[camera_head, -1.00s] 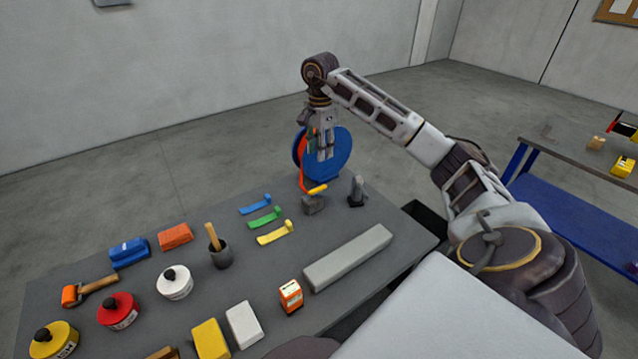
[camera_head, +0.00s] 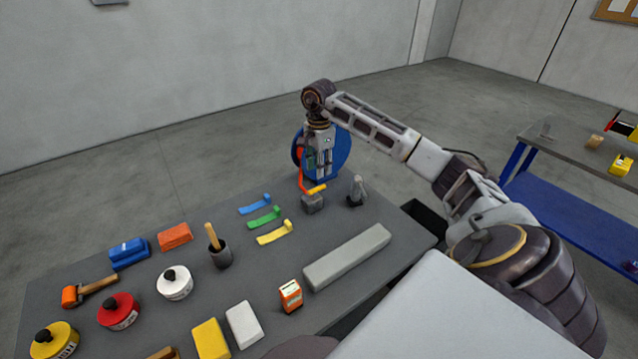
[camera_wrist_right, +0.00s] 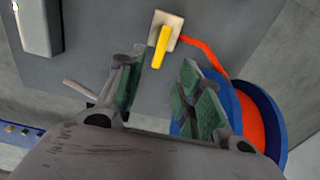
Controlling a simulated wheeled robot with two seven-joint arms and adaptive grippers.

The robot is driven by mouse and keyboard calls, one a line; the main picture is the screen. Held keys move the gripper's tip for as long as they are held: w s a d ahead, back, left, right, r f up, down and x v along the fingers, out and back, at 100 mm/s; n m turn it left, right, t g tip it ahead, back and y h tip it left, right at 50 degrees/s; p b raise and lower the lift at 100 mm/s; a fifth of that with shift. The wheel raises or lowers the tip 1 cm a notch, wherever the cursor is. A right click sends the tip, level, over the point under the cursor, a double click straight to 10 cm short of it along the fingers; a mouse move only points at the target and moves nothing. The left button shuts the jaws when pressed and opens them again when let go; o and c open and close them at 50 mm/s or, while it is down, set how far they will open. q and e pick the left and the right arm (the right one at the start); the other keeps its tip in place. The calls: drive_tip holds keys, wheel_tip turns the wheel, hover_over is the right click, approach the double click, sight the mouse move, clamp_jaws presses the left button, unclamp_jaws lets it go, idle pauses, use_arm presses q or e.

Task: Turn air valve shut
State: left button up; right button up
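The air valve is a small grey block (camera_head: 313,204) with a yellow lever (camera_head: 316,190) on top, near the far edge of the grey table. In the right wrist view the yellow lever (camera_wrist_right: 160,48) lies across the pale block (camera_wrist_right: 173,22), ahead of the fingertips. My right gripper (camera_head: 323,174) points down just above and behind the valve. In the right wrist view my right gripper (camera_wrist_right: 163,72) has its green-padded fingers apart, with nothing between them. My left gripper is out of view.
A blue hose reel (camera_head: 342,155) with an orange hose stands right behind my right gripper. A dark grey fitting (camera_head: 357,191) stands right of the valve. Yellow, green and blue strips (camera_head: 274,233) lie left of it. A long grey bar (camera_head: 347,257) lies nearer.

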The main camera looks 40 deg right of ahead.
sight(319, 187)
drive_tip(key=shift+f+p, duration=0.45)
drive_tip(key=shift+f, duration=3.3)
clamp_jaws()
